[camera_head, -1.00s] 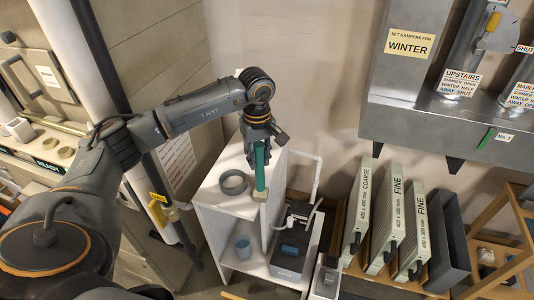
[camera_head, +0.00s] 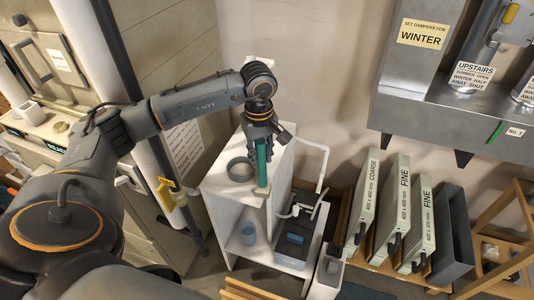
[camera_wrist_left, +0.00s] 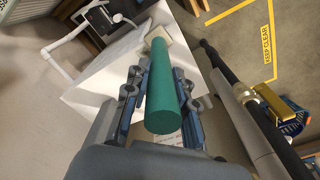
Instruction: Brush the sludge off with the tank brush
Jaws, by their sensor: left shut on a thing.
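The tank brush has a green handle (camera_head: 262,168) and a pale block-like head (camera_head: 262,190). My left gripper (camera_head: 262,143) is shut on the handle and holds the brush upright above the white shelf unit's top (camera_head: 228,193). In the left wrist view the green handle (camera_wrist_left: 163,95) runs between the two fingers, with the pale head (camera_wrist_left: 158,39) at its far end over the white top. I cannot tell whether the head touches the top. A grey ring-shaped bowl (camera_head: 240,169) is left of the brush. I cannot make out any sludge. My right gripper is out of view.
A blue-grey cup (camera_head: 248,234) stands on the lower shelf. Right of the unit are a dark box with a blue part (camera_head: 294,238) and a white pipe (camera_head: 323,165). Several filters (camera_head: 401,210) stand farther right. A dark pole (camera_head: 165,185) rises on the left.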

